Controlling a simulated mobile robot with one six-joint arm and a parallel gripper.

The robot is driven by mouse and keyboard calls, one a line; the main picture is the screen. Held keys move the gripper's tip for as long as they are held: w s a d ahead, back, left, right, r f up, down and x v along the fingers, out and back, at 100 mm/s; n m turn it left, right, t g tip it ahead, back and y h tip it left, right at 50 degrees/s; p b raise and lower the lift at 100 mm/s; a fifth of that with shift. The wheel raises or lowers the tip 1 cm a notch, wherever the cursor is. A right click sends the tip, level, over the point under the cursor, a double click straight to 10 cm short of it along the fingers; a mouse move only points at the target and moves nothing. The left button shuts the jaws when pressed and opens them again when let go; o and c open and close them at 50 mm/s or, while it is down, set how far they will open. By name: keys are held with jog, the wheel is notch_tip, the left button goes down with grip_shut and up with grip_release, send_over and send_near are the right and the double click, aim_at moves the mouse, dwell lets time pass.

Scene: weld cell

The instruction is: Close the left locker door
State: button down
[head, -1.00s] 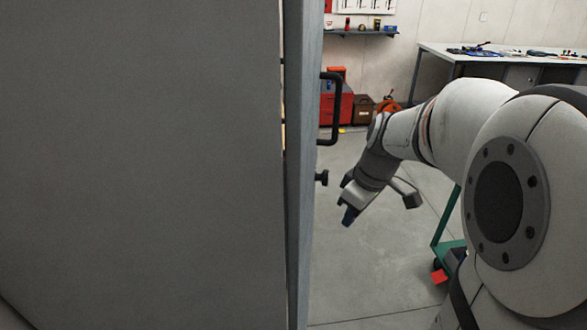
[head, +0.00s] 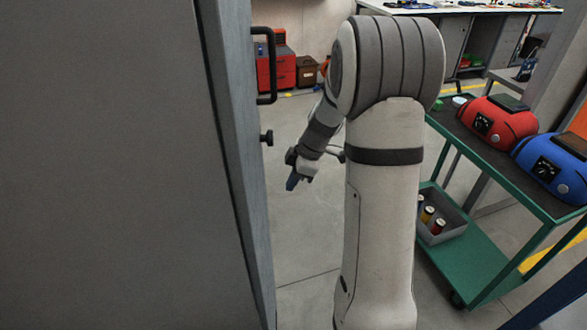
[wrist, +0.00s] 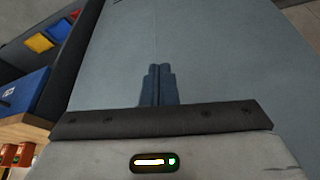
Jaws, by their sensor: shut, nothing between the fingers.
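The locker door (head: 238,130) is a blue-grey panel seen at a steep angle in the head view, with a black bar handle (head: 268,65) and a black knob (head: 267,138). In the wrist view, a blue-grey panel (wrist: 225,65) fills most of the picture. Past its dark left edge, open shelving with stored items shows, so the locker is not closed there. My gripper (head: 293,182) is to the right of the knob and lower, pointing down. Its fingers (wrist: 160,85) are together and empty, over the panel; contact cannot be told.
A large dark grey panel (head: 100,170) blocks the left of the head view. A green cart (head: 485,245) carrying a red machine (head: 497,122) and a blue machine (head: 553,165) stands at the right. A red cabinet (head: 275,68) is behind. Grey floor (head: 305,250) lies between door and arm.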

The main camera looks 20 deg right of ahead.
jog(key=shift+w+a+f+p, duration=0.25)
jog(key=shift+a+f, duration=0.15)
jog(key=shift+a, duration=0.4)
jog(key=shift+w+a+f+p, duration=0.25)
jog(key=shift+a+f, duration=0.2)
jog(key=shift+a, duration=0.35)
jog(key=shift+w+a+f+p, duration=0.25)
jog(key=shift+a+f, duration=0.15)
jog(key=shift+a, duration=0.4)
jog(key=w+a+n+b, duration=0.1)
jog(key=a+n+b, duration=0.1)
jog(key=a+b, duration=0.2)
jog(key=shift+w+a+g, duration=0.3)
jog(key=shift+a+g, duration=0.1)
jog(key=shift+a, duration=0.5)
jog(key=shift+b, duration=0.3)
